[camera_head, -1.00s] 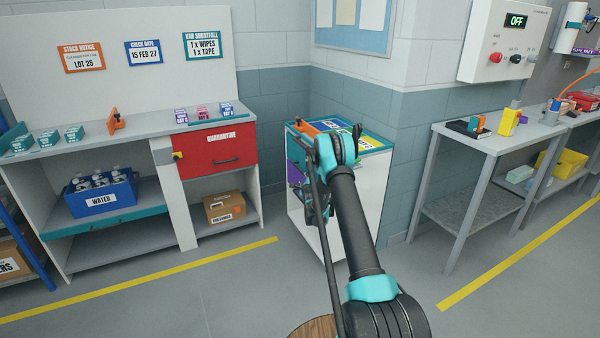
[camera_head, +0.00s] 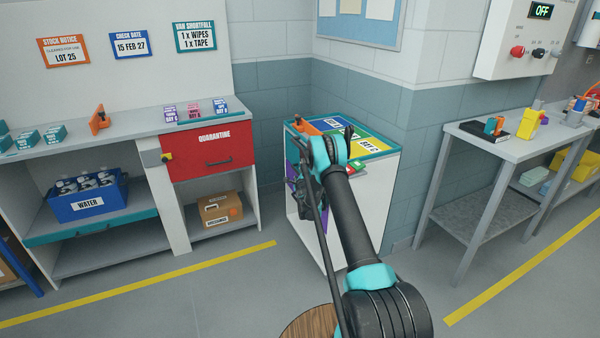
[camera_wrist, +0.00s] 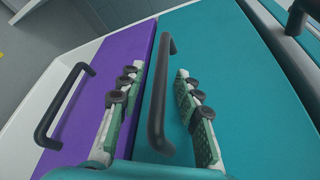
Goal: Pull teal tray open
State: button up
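The teal tray (camera_wrist: 225,75) fills the middle and right of the wrist view as a flat teal front with a black bar handle (camera_wrist: 157,110). My gripper (camera_wrist: 158,73) is open, with one finger on each side of that handle. Gaps show between the handle and both fingers, so it is not clamped. In the head view my gripper (camera_head: 308,188) is at the left face of the white cabinet (camera_head: 345,225), and my arm hides most of it and the teal front.
A purple front (camera_wrist: 95,100) with its own black handle (camera_wrist: 62,105) lies beside the teal one. A bench with a red quarantine drawer (camera_head: 185,150) stands left, and a grey table (camera_head: 480,140) stands right. Open floor lies in front.

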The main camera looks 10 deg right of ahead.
jog(key=shift+w, duration=0.45)
grip_shut()
